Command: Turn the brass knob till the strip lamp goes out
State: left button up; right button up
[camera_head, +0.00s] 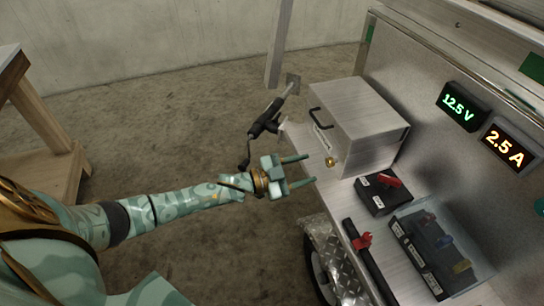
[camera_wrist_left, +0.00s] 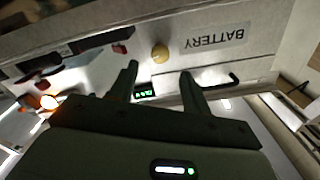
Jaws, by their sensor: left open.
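The brass knob (camera_head: 330,162) sits low on the front of a brushed-metal box (camera_head: 368,112). My left gripper (camera_head: 309,169) is open and empty, its two fingers pointing at the knob with a small gap left. In the left wrist view, turned upside down, the knob (camera_wrist_left: 160,53) shows just beyond and between the fingertips (camera_wrist_left: 159,71). It lies beside a BATTERY label (camera_wrist_left: 215,40). I cannot pick out the strip lamp for certain in either view. My right gripper is not in view.
Displays read 12.5 V (camera_head: 458,106) and 2.5 A (camera_head: 504,144) on the metal wall. A black switch box (camera_head: 382,193) with a red lever and a clear-covered block (camera_head: 437,251) stand right of the knob. A black coupling-like fitting (camera_head: 265,122) is behind my gripper.

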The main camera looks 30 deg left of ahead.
pick_arm(q)
jog(key=p+v, duration=0.2)
jog(key=v, duration=0.8)
jog(key=shift+s+a, duration=0.2)
jog(key=shift+s, duration=0.05)
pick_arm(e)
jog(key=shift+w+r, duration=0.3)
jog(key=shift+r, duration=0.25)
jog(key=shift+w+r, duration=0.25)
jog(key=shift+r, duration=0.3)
